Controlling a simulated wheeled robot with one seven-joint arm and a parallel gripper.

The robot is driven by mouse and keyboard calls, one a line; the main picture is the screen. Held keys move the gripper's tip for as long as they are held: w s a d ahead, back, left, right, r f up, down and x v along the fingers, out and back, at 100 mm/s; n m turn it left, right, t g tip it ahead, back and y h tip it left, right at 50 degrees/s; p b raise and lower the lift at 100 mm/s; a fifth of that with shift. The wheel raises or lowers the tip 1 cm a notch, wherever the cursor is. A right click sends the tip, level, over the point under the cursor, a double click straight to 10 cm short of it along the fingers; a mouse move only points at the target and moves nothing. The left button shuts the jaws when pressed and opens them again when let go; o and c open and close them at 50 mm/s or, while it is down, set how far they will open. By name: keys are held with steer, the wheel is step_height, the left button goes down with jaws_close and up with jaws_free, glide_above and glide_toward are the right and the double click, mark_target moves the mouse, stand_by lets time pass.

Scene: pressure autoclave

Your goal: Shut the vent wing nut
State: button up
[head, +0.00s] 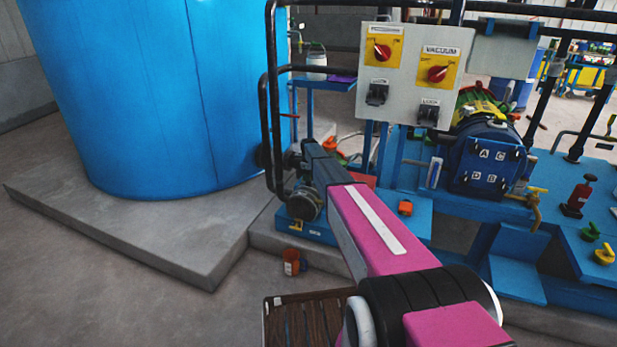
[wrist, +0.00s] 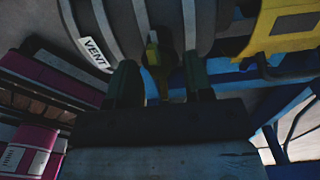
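In the wrist view a white VENT label (wrist: 93,51) sits on a grey curved body. Beside it a dull yellow piece (wrist: 152,55), which looks like the vent wing nut, hangs between the two dark green fingers of my gripper (wrist: 160,62). The fingers stand apart, with the yellow piece closer to the left finger and a clear gap to the right one. The view is dark, and I cannot tell whether the left finger touches the piece or how the wing is turned. In the head view I cannot make out the nut or my fingertips.
In the head view a control panel (head: 414,72) with red knobs stands above the blue skid. A big blue tank (head: 160,90) stands on a concrete plinth (head: 150,232) at left. A black pipe (head: 268,120) rises near my arm. A wooden slatted thing (head: 305,318) lies below.

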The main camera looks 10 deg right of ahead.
step_height(320, 180, up, 11)
stand_by(0.8)
steer(key=shift+f, duration=0.1)
